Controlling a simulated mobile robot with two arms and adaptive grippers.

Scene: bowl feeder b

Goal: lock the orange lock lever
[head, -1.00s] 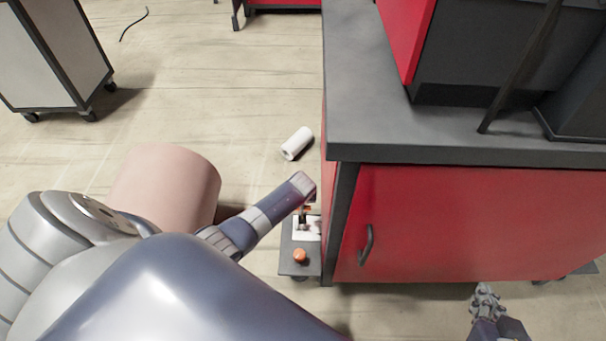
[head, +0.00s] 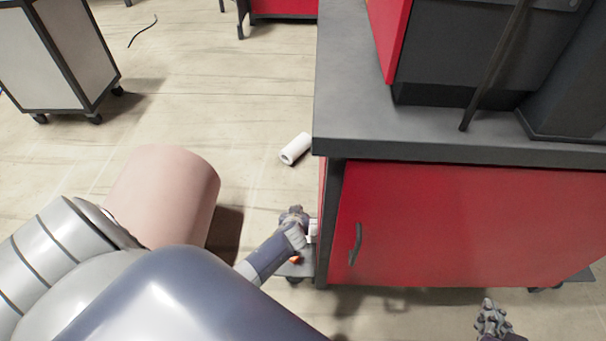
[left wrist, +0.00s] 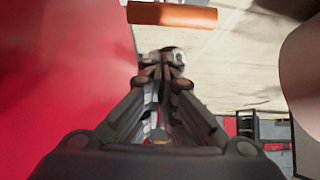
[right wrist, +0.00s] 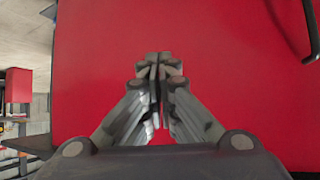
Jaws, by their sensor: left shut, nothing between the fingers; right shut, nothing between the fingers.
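An orange bar (left wrist: 172,15), which looks like the lock lever, crosses the top of the left wrist view, just beyond my left fingertips and apart from them in the picture. In the head view only a small orange piece (head: 295,260) shows beside the cabinet's left side, mostly hidden by my left arm; I cannot tell if it is the same part. My left gripper (head: 294,213) is shut and empty beside the cabinet; its fingers also show in the left wrist view (left wrist: 162,62). My right gripper (head: 490,312) is shut and empty before the red cabinet front.
The red cabinet (head: 450,225) with a dark top (head: 390,125) and a door handle (head: 356,243) fills the right side. A white roll (head: 295,149) and a pink cylinder (head: 165,195) are on the floor. A cart (head: 65,55) stands far left. Floor behind the roll is clear.

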